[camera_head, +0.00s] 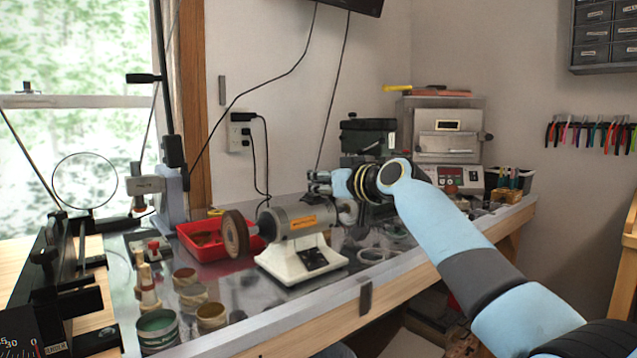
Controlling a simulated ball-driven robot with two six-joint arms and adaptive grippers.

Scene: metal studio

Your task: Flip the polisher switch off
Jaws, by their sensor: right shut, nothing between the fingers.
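The polisher (298,232) stands on the metal-topped workbench, with a cream base and a grey motor body bearing an orange label. A brown buffing wheel (235,234) is on its left end, and a pale wheel shows at its right end. A dark switch plate (315,258) is on the front of the base; its setting is too small to tell. My right gripper (314,182) is shut and empty, above and behind the right part of the motor body, pointing left. My left gripper is not in view.
A red tray (199,240) lies behind the buffing wheel. Several round tins, one of them green (157,329), crowd the bench's left front. A small kiln (447,133) stands at the back right. The bench's front edge (300,313) runs below the polisher.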

